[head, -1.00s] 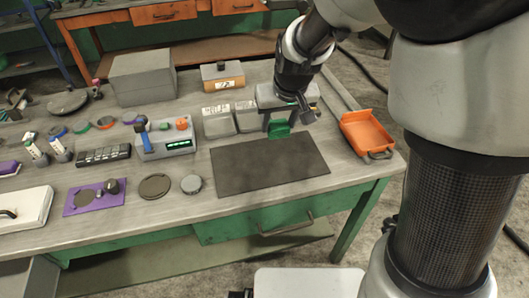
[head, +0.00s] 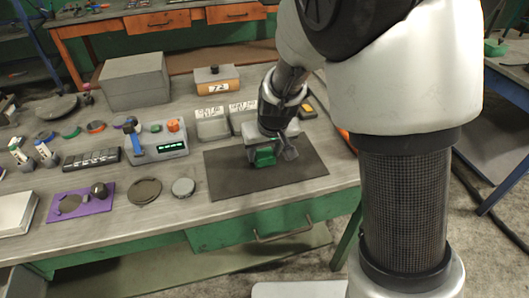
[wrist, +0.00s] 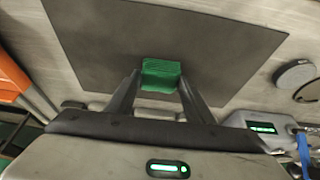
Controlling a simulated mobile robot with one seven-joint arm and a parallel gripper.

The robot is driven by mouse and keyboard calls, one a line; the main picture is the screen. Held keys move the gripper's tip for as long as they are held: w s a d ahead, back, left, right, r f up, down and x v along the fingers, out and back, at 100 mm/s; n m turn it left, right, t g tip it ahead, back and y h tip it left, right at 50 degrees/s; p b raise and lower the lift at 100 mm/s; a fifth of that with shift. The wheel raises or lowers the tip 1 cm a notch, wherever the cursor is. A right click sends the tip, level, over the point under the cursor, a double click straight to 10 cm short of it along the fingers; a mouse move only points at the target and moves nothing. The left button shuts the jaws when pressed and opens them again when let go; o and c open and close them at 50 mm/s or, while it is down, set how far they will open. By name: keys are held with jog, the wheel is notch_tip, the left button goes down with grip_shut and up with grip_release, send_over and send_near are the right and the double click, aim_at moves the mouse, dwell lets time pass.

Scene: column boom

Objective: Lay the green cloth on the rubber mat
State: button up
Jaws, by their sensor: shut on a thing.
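The green cloth (head: 265,156) is a small folded bundle. It is held between the two fingers of my gripper (head: 270,162), over the rubber mat. It also shows between the fingertips in the wrist view (wrist: 161,75). The rubber mat (head: 225,179) is a flat dark rectangle on the workbench, and part of it is hidden behind my gripper and the cloth. I cannot tell whether the cloth touches the mat.
A grey device with a green display (head: 157,145) and a round grey disc (head: 183,187) lie left of the mat. Pale labelled boxes (head: 212,125) stand behind it. An orange tray (wrist: 14,78) shows in the wrist view. The mat's front part is bare.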

jog(key=shift+f, duration=0.2)
jog(key=o, duration=1)
jog(key=shift+r, duration=0.1)
jog(key=shift+r, duration=0.4)
jog(key=s+d+r+p, duration=0.1)
jog(key=s+d+r, duration=0.1)
jog(key=s+r, duration=0.3)
jog(key=s+d+r+m+p, duration=0.1)
jog(key=s+d+r, duration=0.15)
jog(key=r, duration=0.45)
jog(key=s+d+r+p, duration=0.1)
jog(key=s+d+r, duration=0.2)
jog(key=r, duration=0.3)
jog(key=s+d+r, duration=0.1)
jog(key=s+d, duration=0.1)
jog(key=s, duration=0.2)
jog(key=s+d+r+m+t, duration=0.1)
jog(key=s+d+r, duration=0.1)
jog(key=s, duration=0.2)
jog(key=s+d+r+m+h, duration=0.1)
jog(key=s+d, duration=0.1)
jog(key=s, duration=0.2)
jog(key=shift+s+d+r, duration=0.15)
jog(key=shift+s+r, duration=0.05)
jog(key=shift+s, duration=0.05)
